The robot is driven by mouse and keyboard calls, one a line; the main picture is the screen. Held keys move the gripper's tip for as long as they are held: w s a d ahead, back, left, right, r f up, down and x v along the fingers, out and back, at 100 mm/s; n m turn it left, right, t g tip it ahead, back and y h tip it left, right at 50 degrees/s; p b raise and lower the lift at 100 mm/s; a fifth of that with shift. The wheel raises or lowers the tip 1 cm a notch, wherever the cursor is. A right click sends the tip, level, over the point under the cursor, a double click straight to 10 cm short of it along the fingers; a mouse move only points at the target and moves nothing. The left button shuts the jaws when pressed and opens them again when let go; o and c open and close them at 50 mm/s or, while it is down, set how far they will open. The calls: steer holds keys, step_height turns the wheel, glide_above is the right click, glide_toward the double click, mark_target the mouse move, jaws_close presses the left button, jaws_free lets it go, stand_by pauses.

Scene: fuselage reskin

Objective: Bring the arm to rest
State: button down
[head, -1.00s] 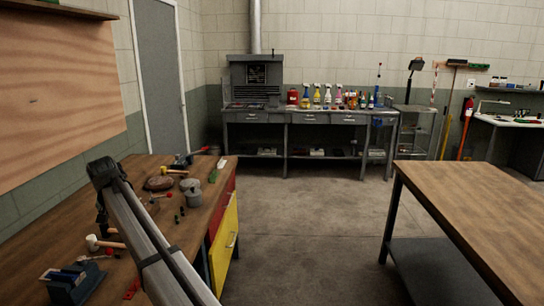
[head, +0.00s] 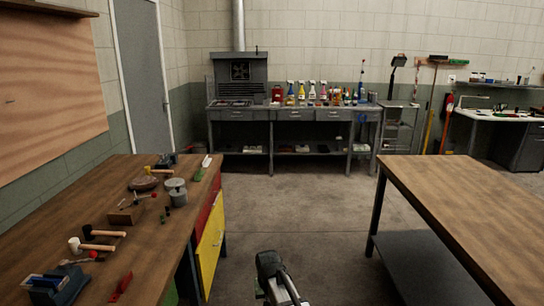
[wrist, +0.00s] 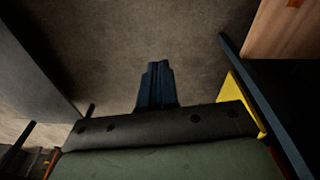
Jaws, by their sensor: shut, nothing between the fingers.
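My gripper (wrist: 157,68) shows in the wrist view, its two dark fingers together and nothing between them. It points over bare concrete floor, and no object touches it. In the head view a part of my arm (head: 272,268) shows at the bottom centre, in the gap between the two wooden benches. The gripper itself cannot be made out in the head view.
The left bench (head: 150,255) carries mallets (head: 98,240), grey tins (head: 176,190) and a blue tool (head: 57,284); its yellow drawer (head: 210,246) also shows in the wrist view (wrist: 238,100). The right bench (head: 465,205) is clear. Open floor (head: 290,205) lies between them.

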steer(key=s+d+f+m+g, duration=0.1)
steer(key=s+d+f, duration=0.4)
steer(key=s+d, duration=0.35)
steer(key=s+d+f+m, duration=0.1)
steer(key=s+d+f, duration=0.3)
steer(key=s+d, duration=0.45)
steer(key=s+f+g, duration=0.3)
steer(key=s+f, duration=0.7)
steer(key=s, duration=0.3)
steer(key=s+d+f+g, duration=0.1)
steer(key=s+f+g, duration=0.3)
steer(key=s+f, duration=0.6)
steer(key=s, duration=0.4)
steer(key=shift+s+f, duration=0.15)
steer(key=shift+s, duration=0.1)
